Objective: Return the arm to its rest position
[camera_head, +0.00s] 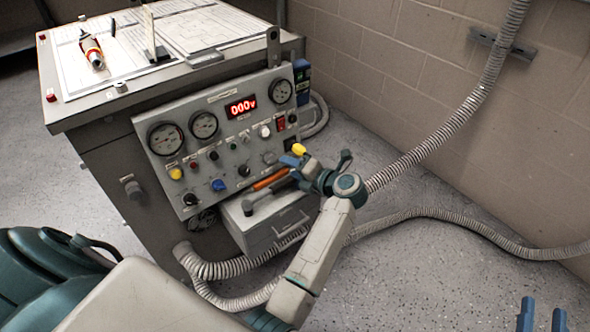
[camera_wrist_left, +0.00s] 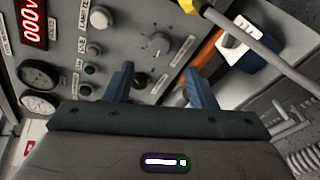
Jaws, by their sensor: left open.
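My left arm comes in from the lower left, and its blue-fingered left gripper (camera_head: 310,172) is by the lower right of the control panel (camera_head: 222,165). In the left wrist view the left gripper (camera_wrist_left: 162,85) has its fingers apart with nothing between them, facing the panel's knobs. A yellow-tipped grey rod (camera_wrist_left: 250,40) and an orange part (camera_wrist_left: 203,55) lie beside the fingers there. The yellow tip (camera_head: 299,149) and the orange part (camera_head: 270,179) also show in the head view. Two blue fingertips of my right gripper (camera_head: 542,318) show apart at the bottom right.
The panel's red display (camera_head: 241,106) reads 000v. A grey box (camera_head: 262,225) stands below the panel. Ribbed hoses (camera_head: 440,135) run along the wall and floor. The bench top (camera_head: 65,108) holds papers and a red-and-white tool (camera_head: 92,52).

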